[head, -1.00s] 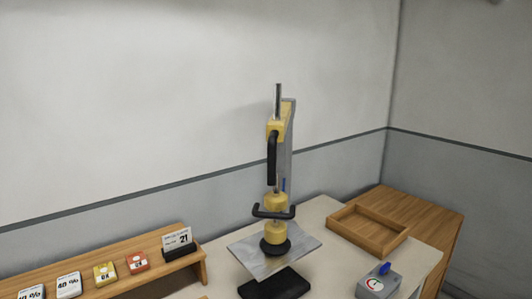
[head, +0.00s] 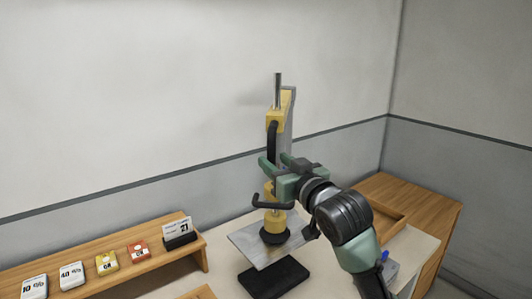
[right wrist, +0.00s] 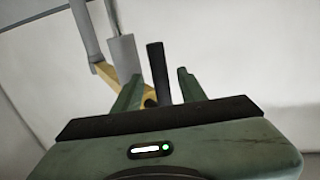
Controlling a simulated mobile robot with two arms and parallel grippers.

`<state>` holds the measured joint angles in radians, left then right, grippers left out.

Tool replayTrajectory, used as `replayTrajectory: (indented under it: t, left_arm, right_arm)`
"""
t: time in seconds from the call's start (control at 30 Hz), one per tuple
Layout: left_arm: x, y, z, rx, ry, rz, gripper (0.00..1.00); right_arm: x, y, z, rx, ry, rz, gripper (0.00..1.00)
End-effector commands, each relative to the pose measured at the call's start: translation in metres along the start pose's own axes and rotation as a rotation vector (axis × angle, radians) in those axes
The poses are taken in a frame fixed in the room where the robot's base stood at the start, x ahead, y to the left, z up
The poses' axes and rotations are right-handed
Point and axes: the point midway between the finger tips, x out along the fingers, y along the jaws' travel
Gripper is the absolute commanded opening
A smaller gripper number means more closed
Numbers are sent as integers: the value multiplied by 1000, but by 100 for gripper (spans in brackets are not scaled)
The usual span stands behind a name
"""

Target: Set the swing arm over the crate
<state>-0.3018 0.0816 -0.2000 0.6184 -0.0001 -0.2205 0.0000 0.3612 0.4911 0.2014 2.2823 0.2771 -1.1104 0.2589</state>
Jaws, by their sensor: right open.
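The yellow swing arm (head: 284,106) is high on a grey post behind the table, with a black upright handle (head: 272,140) hanging from its front end. Below it, a yellow lifter (head: 273,221) with a black foot rests on a grey metal sheet. The wooden crate (head: 390,211) is at the right, partly hidden by my right arm. My right gripper (head: 276,160) is open at the handle's lower end. In the right wrist view, the handle (right wrist: 157,75) shows between the open fingers; contact cannot be told. My left gripper is out of view.
A wooden shelf (head: 205,258) with several cards stands at the left. A black pad (head: 273,279) lies in front of the metal sheet (head: 247,241). A grey box with a blue knob (head: 384,257) is partly behind my arm. A wooden cabinet (head: 432,205) is at the right.

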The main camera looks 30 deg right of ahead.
Motion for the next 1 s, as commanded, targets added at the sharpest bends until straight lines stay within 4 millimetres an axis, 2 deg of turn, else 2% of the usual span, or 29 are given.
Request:
replayTrajectory:
  t: [0.1, 0.3, 0.43, 0.67, 0.7, 0.83, 1.0]
  left_arm:
    - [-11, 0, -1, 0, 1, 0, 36]
    - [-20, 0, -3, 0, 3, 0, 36]
    - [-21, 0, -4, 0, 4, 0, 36]
    - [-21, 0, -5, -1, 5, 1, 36]
    - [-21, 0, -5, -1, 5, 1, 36]
    - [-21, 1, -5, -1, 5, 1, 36]
    - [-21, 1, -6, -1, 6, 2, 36]
  right_arm:
    - [21, 0, -3, 2, -3, -1, 41]
    - [47, -1, -2, 1, -3, -2, 41]
    - [54, -1, 0, -1, -3, -2, 41]
    - [56, -1, 2, -2, -3, -2, 41]
    - [55, -1, 2, -2, -3, -2, 39]
    - [55, -1, 1, -2, -3, -2, 2]
    - [55, -1, 2, -2, -3, -2, 0]
